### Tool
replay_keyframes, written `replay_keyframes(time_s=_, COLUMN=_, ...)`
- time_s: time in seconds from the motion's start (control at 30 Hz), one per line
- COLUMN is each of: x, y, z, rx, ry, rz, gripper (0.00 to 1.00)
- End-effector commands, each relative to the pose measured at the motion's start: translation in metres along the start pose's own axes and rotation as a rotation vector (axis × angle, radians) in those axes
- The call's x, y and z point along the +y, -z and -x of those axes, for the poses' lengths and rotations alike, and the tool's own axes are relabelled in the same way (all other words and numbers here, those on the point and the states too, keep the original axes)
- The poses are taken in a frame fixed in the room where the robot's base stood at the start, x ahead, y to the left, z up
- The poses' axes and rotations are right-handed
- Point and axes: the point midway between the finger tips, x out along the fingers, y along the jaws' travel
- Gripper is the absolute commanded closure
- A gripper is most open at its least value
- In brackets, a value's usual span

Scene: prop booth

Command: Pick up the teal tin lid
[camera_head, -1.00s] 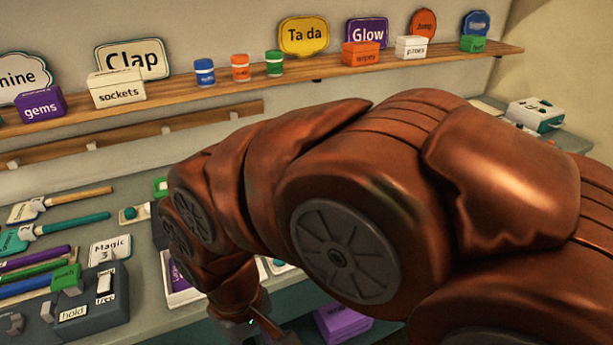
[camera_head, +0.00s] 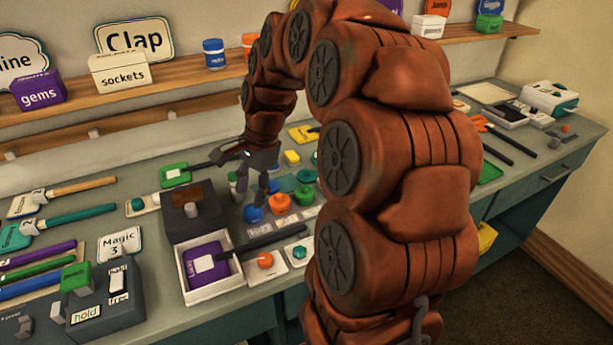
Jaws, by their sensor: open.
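My gripper (camera_head: 255,188) hangs open, fingers down, above the middle of the counter, over a cluster of small round coloured pieces. A dark teal round piece (camera_head: 288,183) lies just right of the fingers. A green-teal one (camera_head: 304,196) lies in front of it and another green one (camera_head: 306,177) behind it. I cannot tell for certain which is the teal tin lid. A blue round piece (camera_head: 253,215) and an orange one (camera_head: 280,204) lie just in front of the fingers. Nothing shows between the fingers. My arm hides part of the counter to the right.
A dark box (camera_head: 190,220) with a grey knob and a white tray (camera_head: 212,290) holding a purple item stand left of the cluster. A black-handled tool (camera_head: 275,236) lies in front. The wall shelf (camera_head: 160,89) runs behind. Handled tools lie at the left.

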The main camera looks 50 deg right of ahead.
Motion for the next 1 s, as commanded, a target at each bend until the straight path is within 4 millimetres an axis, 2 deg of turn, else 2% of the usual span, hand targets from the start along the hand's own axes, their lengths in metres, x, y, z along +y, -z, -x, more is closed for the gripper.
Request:
replay_keyframes(time_s=0.03, x=-0.009, y=0.023, z=0.000, rx=-0.008, ry=0.022, rz=-0.109, gripper=0.53)
replay_keyframes(time_s=0.17, x=-0.028, y=0.083, z=0.005, rx=-0.023, ry=0.087, rz=-0.404, gripper=0.53)
replay_keyframes(time_s=0.2, x=-0.032, y=0.103, z=0.007, rx=-0.028, ry=0.108, rz=-0.495, gripper=0.53)
replay_keyframes(time_s=0.4, x=-0.034, y=0.191, z=0.013, rx=-0.057, ry=0.190, rz=-0.886, gripper=0.53)
replay_keyframes(time_s=0.5, x=-0.030, y=0.221, z=0.015, rx=-0.068, ry=0.219, rz=-1.016, gripper=0.53)
replay_keyframes(time_s=0.6, x=-0.027, y=0.239, z=0.016, rx=-0.076, ry=0.236, rz=-1.097, gripper=0.53)
replay_keyframes(time_s=0.7, x=-0.026, y=0.247, z=0.015, rx=-0.080, ry=0.242, rz=-1.133, gripper=0.53)
replay_keyframes(time_s=1.0, x=-0.031, y=0.249, z=-0.009, rx=-0.080, ry=0.242, rz=-1.137, gripper=0.53)
